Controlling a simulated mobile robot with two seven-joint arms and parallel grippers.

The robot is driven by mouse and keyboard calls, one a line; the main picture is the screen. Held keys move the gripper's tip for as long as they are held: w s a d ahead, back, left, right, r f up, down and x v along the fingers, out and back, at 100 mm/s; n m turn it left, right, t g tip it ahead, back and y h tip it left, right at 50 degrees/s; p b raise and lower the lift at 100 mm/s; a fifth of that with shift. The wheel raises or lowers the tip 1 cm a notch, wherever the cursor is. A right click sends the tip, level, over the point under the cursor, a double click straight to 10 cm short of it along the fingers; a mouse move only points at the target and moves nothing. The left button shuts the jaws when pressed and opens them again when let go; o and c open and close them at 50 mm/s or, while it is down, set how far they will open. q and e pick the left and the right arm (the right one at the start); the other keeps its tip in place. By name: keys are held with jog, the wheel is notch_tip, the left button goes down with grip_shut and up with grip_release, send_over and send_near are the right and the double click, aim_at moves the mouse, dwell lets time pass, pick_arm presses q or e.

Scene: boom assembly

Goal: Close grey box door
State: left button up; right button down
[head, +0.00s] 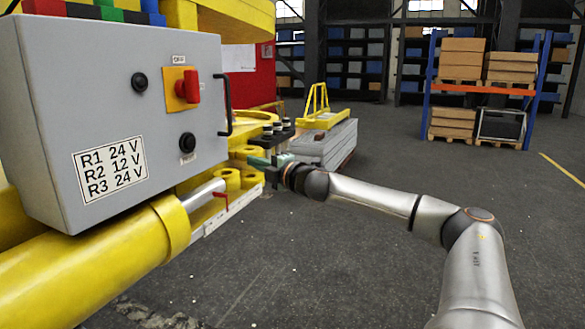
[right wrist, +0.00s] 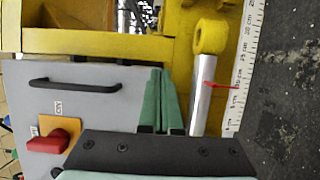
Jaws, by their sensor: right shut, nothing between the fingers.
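The grey box (head: 100,150) fills the left of the head view, its door face carrying a label, a red switch and black knobs. A black handle (head: 228,105) stands at the face's right edge; the handle also shows in the right wrist view (right wrist: 75,86). I see no clear gap at the door and cannot tell whether it is fully closed. My right gripper (head: 258,162) is below and right of the handle, apart from it. Its green fingers (right wrist: 162,75) are together and empty, overlapping the grey panel in the wrist view. My left gripper is not in view.
A yellow cylinder (head: 80,270) with a metal rod (head: 202,194) lies below the box. A white ruled strip (head: 225,212) runs beside it. A grey stack (head: 325,145) stands behind my right gripper. A shelf with cartons (head: 480,85) is far right. The floor between is clear.

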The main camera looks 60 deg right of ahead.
pick_arm(q)
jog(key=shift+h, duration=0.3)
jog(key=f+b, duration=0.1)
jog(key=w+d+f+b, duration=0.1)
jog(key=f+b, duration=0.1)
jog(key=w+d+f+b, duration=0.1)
jog(key=b, duration=0.1)
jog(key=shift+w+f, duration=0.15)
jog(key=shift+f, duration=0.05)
pick_arm(e)
jog(key=s+d, duration=0.4)
jog(key=d, duration=0.2)
jog(key=shift+d+f, duration=0.25)
jog(key=shift+d, duration=0.1)
